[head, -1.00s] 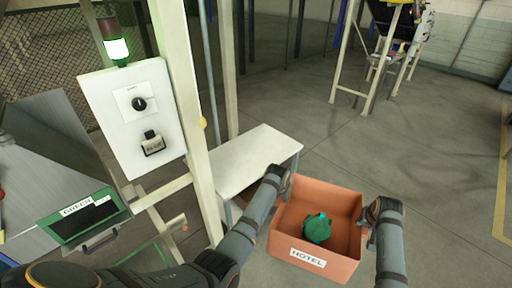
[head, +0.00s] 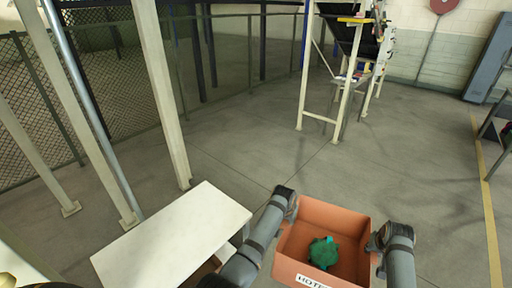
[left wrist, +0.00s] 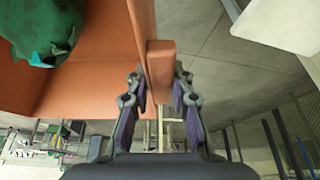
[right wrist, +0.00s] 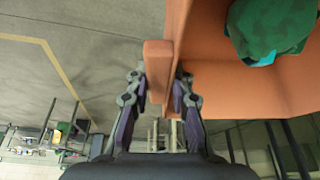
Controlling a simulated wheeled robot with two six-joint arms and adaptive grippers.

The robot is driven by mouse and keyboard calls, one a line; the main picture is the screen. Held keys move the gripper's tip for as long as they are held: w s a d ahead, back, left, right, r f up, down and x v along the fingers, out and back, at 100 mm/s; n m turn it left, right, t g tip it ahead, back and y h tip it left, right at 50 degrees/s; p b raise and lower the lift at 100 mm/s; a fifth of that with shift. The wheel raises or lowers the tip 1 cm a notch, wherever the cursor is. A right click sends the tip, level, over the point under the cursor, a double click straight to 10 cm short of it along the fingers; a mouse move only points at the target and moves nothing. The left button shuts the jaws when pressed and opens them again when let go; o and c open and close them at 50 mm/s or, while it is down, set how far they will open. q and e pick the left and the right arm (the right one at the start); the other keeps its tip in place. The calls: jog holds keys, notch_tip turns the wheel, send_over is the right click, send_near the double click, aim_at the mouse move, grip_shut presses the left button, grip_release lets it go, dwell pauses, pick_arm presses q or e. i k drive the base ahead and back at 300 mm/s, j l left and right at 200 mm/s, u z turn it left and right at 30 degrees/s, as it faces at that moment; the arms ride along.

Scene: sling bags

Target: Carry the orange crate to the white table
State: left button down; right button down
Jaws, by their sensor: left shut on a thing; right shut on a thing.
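The orange crate (head: 287,266) hangs between my two arms in the head view, with a white label on its near wall and a green bag (head: 323,253) inside. My left gripper (left wrist: 160,95) is shut on the crate's left wall. My right gripper (right wrist: 160,95) is shut on the crate's right wall. In the head view both fingertips are largely hidden by the wrists. The white table (head: 180,236) stands to the left of the crate, beside my left arm, and its top is bare where it shows. The crate is apart from the tabletop in the picture.
Cream posts (head: 160,95) stand behind and left of the table, with a mesh fence (head: 55,90) beyond. A cream-framed hopper stand (head: 342,80) is at the back. The grey floor (head: 400,150) is open ahead and right, up to a yellow line (head: 490,220).

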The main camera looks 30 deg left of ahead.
aim_at(176, 235)
jog(key=i+u, duration=0.4)
jog(key=i+l+u, duration=0.2)
jog(key=i+u, duration=0.2)
jog(key=i, duration=0.2)
jog(key=i+u, duration=0.1)
jog(key=u, duration=0.3)
jog(key=i+u, duration=0.15)
jog(key=u, duration=1.2)
